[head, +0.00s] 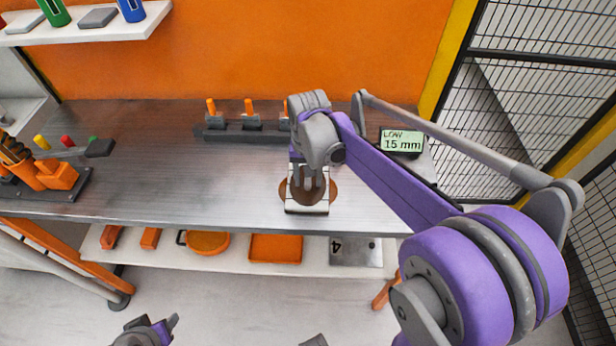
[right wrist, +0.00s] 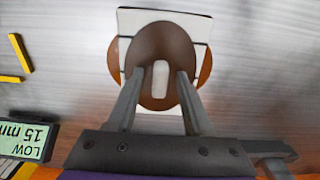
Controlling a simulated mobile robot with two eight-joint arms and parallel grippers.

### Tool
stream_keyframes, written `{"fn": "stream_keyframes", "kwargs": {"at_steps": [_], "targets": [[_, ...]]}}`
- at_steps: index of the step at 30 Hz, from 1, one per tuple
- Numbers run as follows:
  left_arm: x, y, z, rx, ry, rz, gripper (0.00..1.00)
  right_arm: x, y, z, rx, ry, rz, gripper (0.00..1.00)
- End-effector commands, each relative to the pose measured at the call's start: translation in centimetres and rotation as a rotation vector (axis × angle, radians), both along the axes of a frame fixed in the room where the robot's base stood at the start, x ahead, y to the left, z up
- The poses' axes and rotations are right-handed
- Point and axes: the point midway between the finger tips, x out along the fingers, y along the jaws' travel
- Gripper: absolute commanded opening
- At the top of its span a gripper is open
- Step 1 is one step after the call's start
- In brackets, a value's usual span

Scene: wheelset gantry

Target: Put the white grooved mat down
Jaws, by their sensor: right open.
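The white grooved mat (head: 306,209) lies at the front of the grey metal bench, and it also shows in the right wrist view (right wrist: 194,24). A brown oval piece with a pale slot (right wrist: 163,40) sits over its middle. Orange-brown round edges (right wrist: 205,66) show on both sides of the mat. My right gripper (head: 308,192) is open above the mat; in the right wrist view its fingers (right wrist: 158,76) are spread either side of the brown piece. Contact cannot be told. My left gripper (head: 150,332) is low at the bottom edge, partly cut off, away from the bench.
A dark rack with orange pegs (head: 247,122) stands behind the mat. A display reading "LOW 15 mm" (head: 402,142) is at the right. An orange tool holder (head: 56,175) is at the left. A lower shelf (head: 225,258) holds orange parts. The bench left of the mat is clear.

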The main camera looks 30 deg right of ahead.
Motion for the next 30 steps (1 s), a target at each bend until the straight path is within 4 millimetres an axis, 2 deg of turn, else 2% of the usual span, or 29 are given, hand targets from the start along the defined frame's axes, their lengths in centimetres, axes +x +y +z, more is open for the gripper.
{"fn": "stream_keyframes", "kwargs": {"at_steps": [5,15,19,25,28,30], "targets": [[0.1,0.0,0.4,0.000,-0.002,0.000,0.50,0.0,0.0,2.1,0.000,0.000,0.000,0.51],[0.3,0.0,1.2,0.000,-0.006,0.000,0.50,0.0,0.0,9.3,0.000,0.000,0.000,0.51],[0.4,0.0,1.3,0.000,-0.007,0.000,0.50,0.0,0.0,11.1,0.000,0.000,0.000,0.51],[0.4,0.0,1.4,0.000,-0.007,0.000,0.50,-0.7,0.4,11.9,-0.003,-0.019,0.024,0.51],[0.4,0.0,1.4,0.000,-0.007,0.000,0.50,-2.6,1.5,10.8,-0.013,-0.072,0.089,0.51],[0.4,0.0,1.4,0.000,-0.007,0.000,0.50,-4.6,2.6,9.5,-0.024,-0.129,0.157,0.51]]}}
